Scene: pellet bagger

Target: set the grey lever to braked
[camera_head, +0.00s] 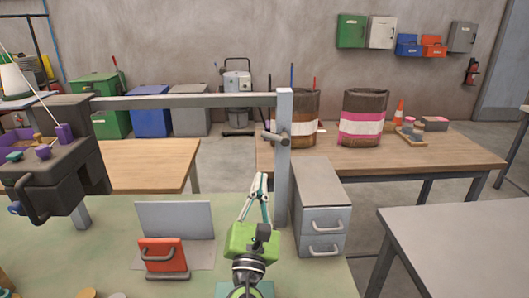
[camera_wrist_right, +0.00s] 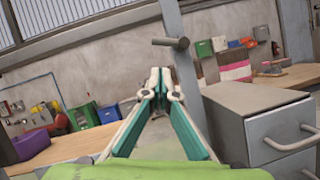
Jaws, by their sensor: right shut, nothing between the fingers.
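A grey lever (camera_head: 275,137), a short bar with rounded ends, sticks out sideways from the upper part of a grey upright post (camera_head: 284,185). It also shows in the right wrist view (camera_wrist_right: 171,43), above and beyond the fingertips. I cannot read any braked mark on it. My right gripper (camera_head: 262,178) is shut and empty, pointing up just left of the post and below the lever, apart from it. My left gripper is not in view.
A grey drawer cabinet (camera_head: 319,205) stands close right of the post. A dark machine (camera_head: 50,165) hangs at the left on a crossbeam (camera_head: 190,101). A red box with grey handles (camera_head: 162,254) sits on the green bench (camera_head: 110,245). Sacks (camera_head: 361,118) stand on the table behind.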

